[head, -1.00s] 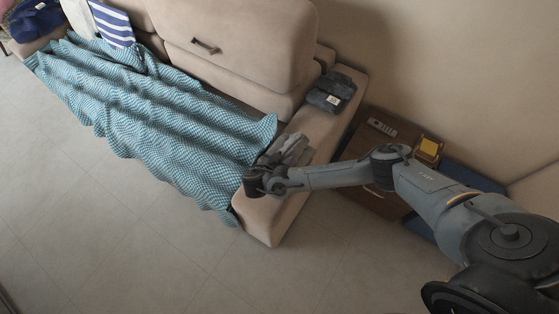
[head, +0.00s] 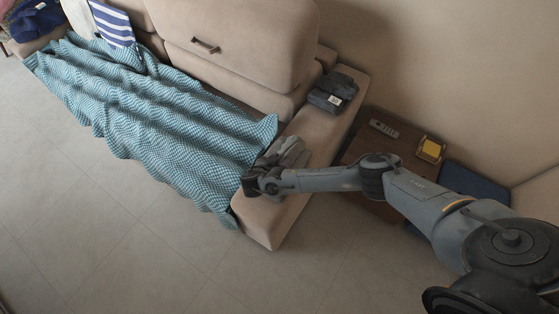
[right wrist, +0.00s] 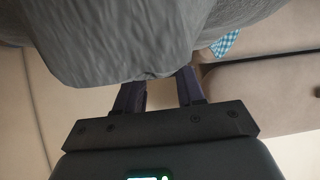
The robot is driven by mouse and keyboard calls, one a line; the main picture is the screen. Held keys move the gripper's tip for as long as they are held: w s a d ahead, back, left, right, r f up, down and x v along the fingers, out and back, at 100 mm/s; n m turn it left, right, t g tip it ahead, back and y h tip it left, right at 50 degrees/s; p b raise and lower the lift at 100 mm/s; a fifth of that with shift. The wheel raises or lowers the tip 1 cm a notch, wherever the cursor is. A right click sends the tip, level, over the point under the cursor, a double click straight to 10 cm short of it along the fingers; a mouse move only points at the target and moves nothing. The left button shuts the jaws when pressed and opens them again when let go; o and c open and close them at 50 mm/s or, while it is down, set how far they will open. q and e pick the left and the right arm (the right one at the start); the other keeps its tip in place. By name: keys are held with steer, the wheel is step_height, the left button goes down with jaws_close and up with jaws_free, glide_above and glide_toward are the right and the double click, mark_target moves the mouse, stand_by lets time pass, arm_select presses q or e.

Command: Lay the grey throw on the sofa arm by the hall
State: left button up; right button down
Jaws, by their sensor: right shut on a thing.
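The grey throw (head: 290,152) is a small bundle at the inner edge of the beige sofa arm (head: 318,128), beside the teal checked blanket. In the right wrist view the throw (right wrist: 150,40) fills the top, and the fingers of my right gripper (right wrist: 160,82) run up into it. In the head view this gripper (head: 268,167) is at the front part of the sofa arm, shut on the throw. Its fingertips are hidden by the cloth. I cannot tell whether the throw rests on the arm. My left gripper is not in view.
A teal checked blanket (head: 150,115) covers the seat and hangs over its front. Dark folded clothes (head: 332,92) lie on the sofa arm's rear part. A brown side table (head: 405,140) with a remote (head: 383,128) and a yellow-topped item (head: 431,148) stands right of it. The floor in front is clear.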

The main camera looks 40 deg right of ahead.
steer(key=shift+f, duration=0.15)
steer(key=c, duration=0.7)
jaws_free()
